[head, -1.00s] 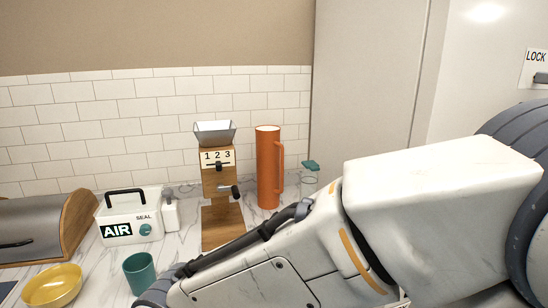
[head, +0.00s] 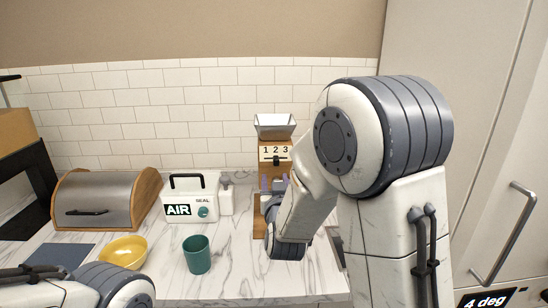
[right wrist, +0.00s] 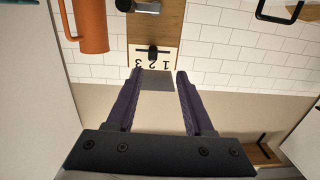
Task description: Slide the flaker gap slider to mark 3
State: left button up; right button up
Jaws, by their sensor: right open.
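The wooden flaker (head: 272,172) with a grey hopper stands against the tiled wall. Its white scale (head: 264,152) reads 1 2 3, and the dark slider knob (head: 276,159) sits below, around mark 2. In the right wrist view the scale is upside down, with the knob (right wrist: 152,51) beside the 2. My right gripper (head: 275,184) is in front of the flaker, just below the scale. Its purple fingers are open and empty; in the right wrist view the fingertips (right wrist: 160,74) are apart from the knob. My left gripper is out of view.
An orange pitcher (right wrist: 93,25) stands beside the flaker; my right arm hides it in the head view. A white AIR box (head: 205,208), teal cup (head: 197,255), yellow bowl (head: 123,252) and bread box (head: 115,200) stand left. A tall cabinet (head: 430,45) is at right.

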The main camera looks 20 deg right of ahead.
aim_at(276, 160)
jog(key=shift+t+h, duration=0.3)
jog(key=shift+h, duration=0.1)
jog(key=p+x, duration=0.1)
jog(key=x, duration=0.2)
jog(key=p+x, duration=0.1)
jog(key=x, duration=0.2)
jog(key=d+p+x, duration=0.1)
jog(key=x, duration=0.2)
jog(key=shift+w+d+r+p, duration=0.1)
jog(key=shift+r+p, duration=0.2)
jog(key=shift+r, duration=0.1)
jog(key=shift+w+d+f, duration=0.1)
jog(key=shift+w+d, duration=0.05)
jog(key=shift+w, duration=0.5)
grip_shut()
